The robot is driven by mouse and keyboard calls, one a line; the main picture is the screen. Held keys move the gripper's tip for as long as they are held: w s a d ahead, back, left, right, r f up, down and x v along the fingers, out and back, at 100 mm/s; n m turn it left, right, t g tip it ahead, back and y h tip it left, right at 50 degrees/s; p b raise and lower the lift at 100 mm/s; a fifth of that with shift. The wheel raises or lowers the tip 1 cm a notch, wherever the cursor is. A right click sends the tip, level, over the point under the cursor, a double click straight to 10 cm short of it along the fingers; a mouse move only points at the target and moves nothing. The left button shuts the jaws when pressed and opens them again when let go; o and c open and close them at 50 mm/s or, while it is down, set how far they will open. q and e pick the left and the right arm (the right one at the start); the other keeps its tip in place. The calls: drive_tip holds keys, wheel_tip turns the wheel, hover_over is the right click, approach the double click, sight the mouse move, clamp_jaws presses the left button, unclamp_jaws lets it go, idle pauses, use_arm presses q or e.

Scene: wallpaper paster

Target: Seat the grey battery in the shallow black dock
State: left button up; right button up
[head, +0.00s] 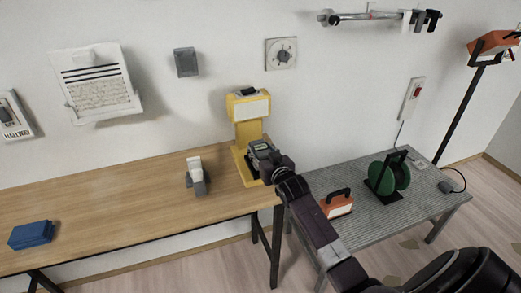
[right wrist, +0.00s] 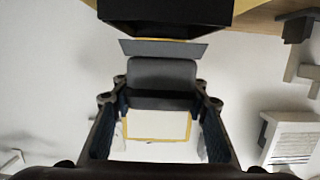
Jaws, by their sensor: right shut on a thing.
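My right gripper (head: 262,157) is at the yellow stand (head: 249,134) on the wooden table. In the right wrist view the gripper (right wrist: 161,98) is shut on a grey block, the battery (right wrist: 162,73), between its fingertips. A black block-shaped part, apparently the dock (right wrist: 170,17), lies just beyond the battery, with a thin grey plate and a yellow strip between them. I cannot tell whether battery and dock touch. In the head view a dark part of the dock (head: 252,165) shows low on the stand, mostly hidden by the gripper. My left gripper is not in view.
A grey-and-white object (head: 196,175) stands left of the yellow stand, and a blue box (head: 32,235) lies at far left. The wooden table (head: 110,205) is clear between them. The grey side table (head: 350,176) holds an orange case (head: 337,206) and a green reel (head: 382,178).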

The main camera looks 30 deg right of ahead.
drive_tip(key=shift+f+b, duration=0.9)
drive_tip(key=shift+f, duration=0.4)
idle(0.5)
drive_tip(key=o, duration=1.6)
drive_tip(key=shift+o, duration=0.2)
drive_tip(key=shift+f, duration=0.2)
drive_tip(key=v, duration=1.2)
drive_tip(key=shift+r, duration=0.1)
